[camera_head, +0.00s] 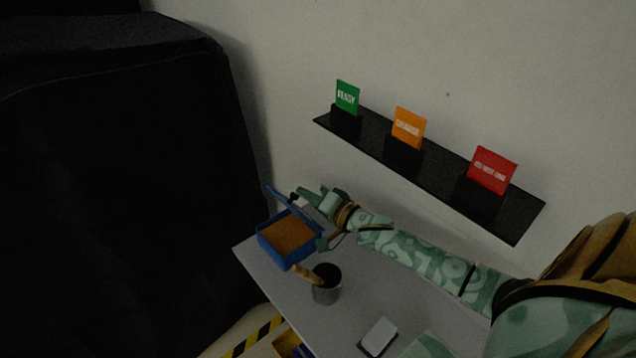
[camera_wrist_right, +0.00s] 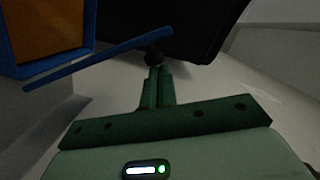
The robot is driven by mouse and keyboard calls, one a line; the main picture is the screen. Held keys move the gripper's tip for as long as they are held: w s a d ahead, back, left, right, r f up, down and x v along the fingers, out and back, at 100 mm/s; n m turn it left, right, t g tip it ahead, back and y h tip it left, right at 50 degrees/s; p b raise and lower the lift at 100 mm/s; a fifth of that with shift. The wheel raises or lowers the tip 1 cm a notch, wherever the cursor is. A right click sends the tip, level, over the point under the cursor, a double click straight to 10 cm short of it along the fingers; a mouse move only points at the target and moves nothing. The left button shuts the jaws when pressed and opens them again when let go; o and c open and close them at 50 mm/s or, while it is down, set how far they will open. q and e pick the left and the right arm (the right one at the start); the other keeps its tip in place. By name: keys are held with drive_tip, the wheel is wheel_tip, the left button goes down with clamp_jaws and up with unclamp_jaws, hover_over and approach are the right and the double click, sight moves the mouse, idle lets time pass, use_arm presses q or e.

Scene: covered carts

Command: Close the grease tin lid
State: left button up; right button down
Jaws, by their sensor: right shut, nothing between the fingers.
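The grease tin (camera_head: 269,251) is a blue box of orange-brown grease on the far end of the grey table. Its blue lid (camera_head: 288,206) stands open, tilted up along the side near the wall and seen almost edge-on. In the wrist view the tin (camera_wrist_right: 89,25) is at upper left and the lid (camera_wrist_right: 95,60) is a thin blue strip. My right gripper (camera_head: 297,196) is shut and empty at the lid's wall side; its dark fingertips (camera_wrist_right: 154,60) are close to the lid's edge. I cannot tell whether they touch. My left gripper is not in view.
A grey cup (camera_head: 327,294) with a wooden-handled tool (camera_head: 307,273) stands just in front of the tin. A pale flat block (camera_head: 379,335) lies nearer. A black wall shelf (camera_head: 440,180) with green, orange and red cards hangs above my right arm. A black covered bulk (camera_head: 120,190) fills the left.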

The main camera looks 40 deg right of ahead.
sight(297, 211)
drive_tip(key=shift+a+p, duration=0.5)
drive_tip(key=shift+a, duration=0.2)
drive_tip(key=shift+s+a+f+p, duration=0.1)
drive_tip(key=shift+a+f+p, duration=0.45)
drive_tip(key=shift+a, duration=0.3)
